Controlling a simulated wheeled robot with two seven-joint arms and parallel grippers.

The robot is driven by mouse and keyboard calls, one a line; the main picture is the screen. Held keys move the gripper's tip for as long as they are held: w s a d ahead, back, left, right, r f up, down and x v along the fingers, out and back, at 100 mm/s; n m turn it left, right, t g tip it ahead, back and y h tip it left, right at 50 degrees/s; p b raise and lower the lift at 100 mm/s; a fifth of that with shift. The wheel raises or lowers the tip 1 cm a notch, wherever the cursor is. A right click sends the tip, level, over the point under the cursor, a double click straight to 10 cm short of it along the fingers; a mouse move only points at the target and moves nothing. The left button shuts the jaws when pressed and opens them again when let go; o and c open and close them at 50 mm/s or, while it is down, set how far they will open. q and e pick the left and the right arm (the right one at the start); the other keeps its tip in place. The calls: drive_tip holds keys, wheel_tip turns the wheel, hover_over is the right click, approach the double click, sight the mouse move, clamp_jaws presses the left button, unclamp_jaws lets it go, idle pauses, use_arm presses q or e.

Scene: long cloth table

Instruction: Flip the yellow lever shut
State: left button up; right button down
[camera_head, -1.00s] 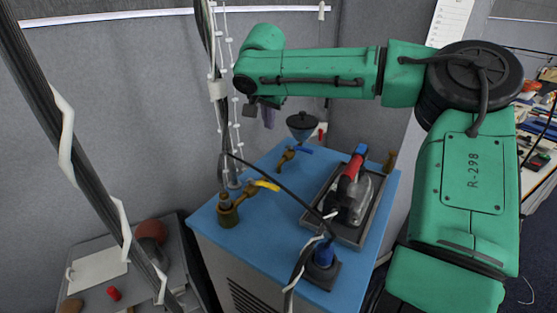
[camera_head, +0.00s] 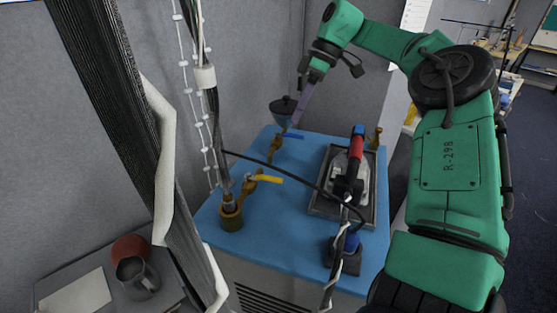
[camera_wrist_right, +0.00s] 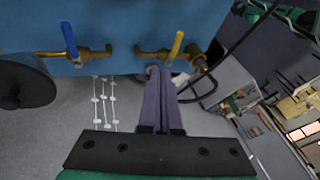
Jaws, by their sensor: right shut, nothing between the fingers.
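The yellow lever (camera_head: 265,178) sits on a brass valve (camera_head: 247,186) near the left side of the blue tabletop. In the head view its handle points right; in the right wrist view the yellow lever (camera_wrist_right: 176,46) lies across its brass pipe. My right gripper (camera_head: 293,126) has purple fingers, shut and empty, pointing down near the back of the blue top. In the head view it is up and right of the yellow lever. In the right wrist view the fingertips (camera_wrist_right: 159,70) appear just below the yellow lever's valve; contact cannot be told. My left gripper is out of view.
A second brass valve with a blue lever (camera_head: 293,135) stands behind, near a dark funnel (camera_head: 284,106). A tray (camera_head: 322,206) with a red-handled device (camera_head: 355,150) is on the right. A black cable (camera_head: 285,172) crosses the top. The blue table (camera_head: 275,230) has bare front space.

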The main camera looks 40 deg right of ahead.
drive_tip(key=p, duration=0.2)
approach(264, 179)
drive_tip(key=w+d+f, duration=0.2)
drive_tip(key=d, duration=0.1)
drive_tip(key=s+a+f+p, duration=0.2)
drive_tip(key=a+f, duration=0.1)
drive_tip(key=shift+a+f, duration=0.2)
